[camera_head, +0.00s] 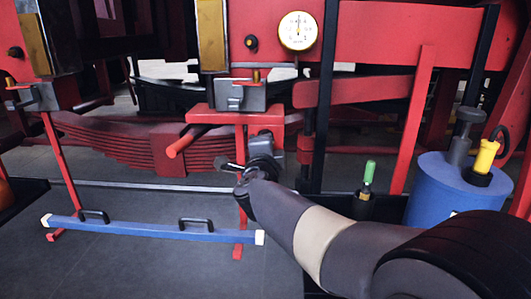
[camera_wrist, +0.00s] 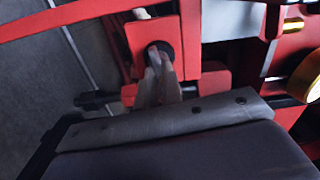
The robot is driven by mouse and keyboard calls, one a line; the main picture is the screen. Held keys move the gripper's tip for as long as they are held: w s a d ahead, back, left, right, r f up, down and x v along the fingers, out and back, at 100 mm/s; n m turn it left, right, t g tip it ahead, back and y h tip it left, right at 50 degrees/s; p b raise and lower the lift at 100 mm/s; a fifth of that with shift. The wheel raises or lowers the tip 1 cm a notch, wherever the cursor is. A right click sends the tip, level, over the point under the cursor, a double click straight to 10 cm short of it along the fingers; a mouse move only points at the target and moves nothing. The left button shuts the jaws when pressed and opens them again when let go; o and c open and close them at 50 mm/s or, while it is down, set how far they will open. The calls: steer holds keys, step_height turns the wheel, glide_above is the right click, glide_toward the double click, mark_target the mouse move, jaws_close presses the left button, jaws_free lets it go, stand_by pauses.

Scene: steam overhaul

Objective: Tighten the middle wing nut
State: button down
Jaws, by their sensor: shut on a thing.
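In the wrist view, a dark round hub, seemingly the middle wing nut (camera_wrist: 166,47), sits against a red plate (camera_wrist: 139,39). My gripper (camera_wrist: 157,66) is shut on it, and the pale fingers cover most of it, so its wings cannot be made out. In the head view, my gripper (camera_head: 258,166) reaches from the lower right to the red stand (camera_head: 240,117) in the middle; the nut is hidden there behind the gripper and wrist.
A blue cylinder (camera_head: 450,190) and a green-topped bottle (camera_head: 368,178) stand at right. A red leaf spring (camera_head: 130,143) and a round gauge (camera_head: 298,31) are behind.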

steer(key=shift+f+m+b, duration=0.15)
steer(key=shift+m+b, duration=0.15)
steer(key=shift+m, duration=0.4)
steer(key=c, duration=1.6)
jaws_free()
steer(key=shift+o, duration=0.2)
steer(key=shift+s, duration=0.15)
steer(key=s, duration=1)
steer(key=shift+s+a, duration=0.2)
steer(key=shift+s, duration=0.1)
steer(key=shift+w, duration=0.1)
